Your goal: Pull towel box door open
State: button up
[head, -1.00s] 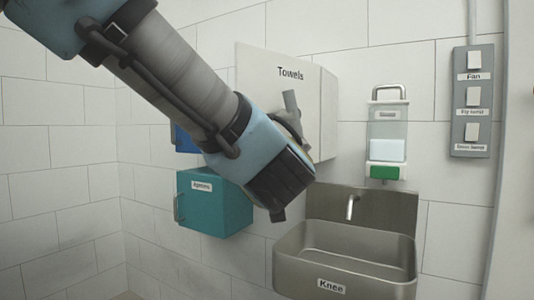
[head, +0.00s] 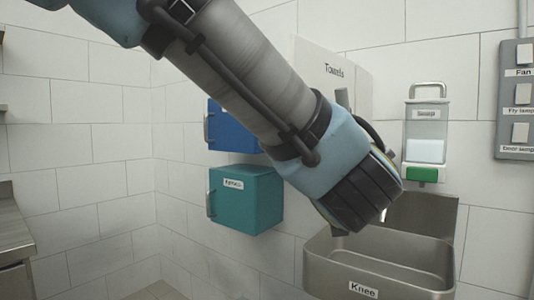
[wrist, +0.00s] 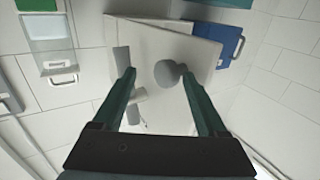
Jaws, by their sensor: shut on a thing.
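The white towel box door (head: 312,55), labelled "Towels", is on the back wall at the centre right in the head view. It stands ajar, angled out from the wall, and my arm covers its lower part. In the wrist view, turned about upside down, the pale door (wrist: 150,42) fills the middle. My gripper (wrist: 157,73) is at the door, its two green fingers reaching to its face and shut on its handle. The grip itself is hard to make out there. In the head view my gripper (head: 365,192) hides the grip.
A metal sink (head: 325,272) labelled "Knee" lies below my gripper. A soap dispenser (head: 426,125) and switch panel (head: 515,130) are on the right. A blue box (head: 232,132) and teal box (head: 248,208) hang left. A metal counter (head: 12,232) is at far left.

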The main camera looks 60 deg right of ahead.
jog(key=s+a, duration=0.3)
jog(key=s, duration=0.3)
jog(key=shift+s+a+p, duration=0.15)
jog(key=shift+s+p, duration=0.05)
jog(key=shift+p, duration=0.25)
jog(key=shift+f, duration=0.1)
dwell(0.4)
jog(key=b+v, duration=0.1)
jog(key=v, duration=1)
jog(key=shift+b, duration=0.3)
